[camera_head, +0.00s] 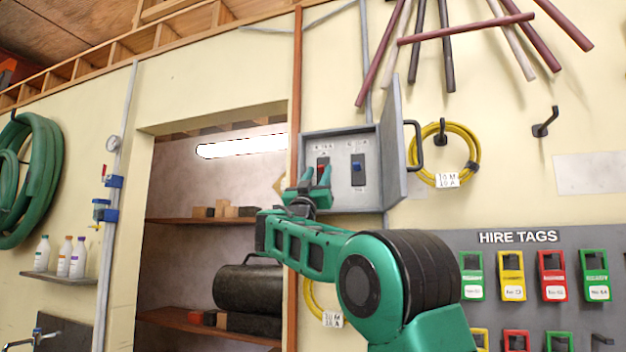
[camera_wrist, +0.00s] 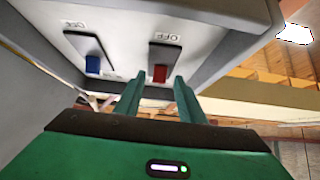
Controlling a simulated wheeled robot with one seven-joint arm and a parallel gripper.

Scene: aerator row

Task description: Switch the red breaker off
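The red breaker (camera_head: 322,167) is on the left inside an open grey wall box. In the wrist view the red lever (camera_wrist: 159,73) sits at the end of its black plate away from the OFF label. The blue breaker (camera_head: 357,168) is beside it, and its blue lever (camera_wrist: 93,64) sits at the same end of its plate. My gripper (camera_head: 315,174) is in front of the box at the red breaker. In the wrist view my gripper (camera_wrist: 157,80) is open, its fingers apart on either side of the red lever. Contact cannot be told.
The box door (camera_head: 392,145) stands open to the right, with a dark handle (camera_head: 416,146). A yellow cable coil (camera_head: 449,155) hangs to its right. A wooden post (camera_head: 294,150) and a shelf alcove (camera_head: 215,215) are to the left. Hire tags (camera_head: 512,275) hang at lower right.

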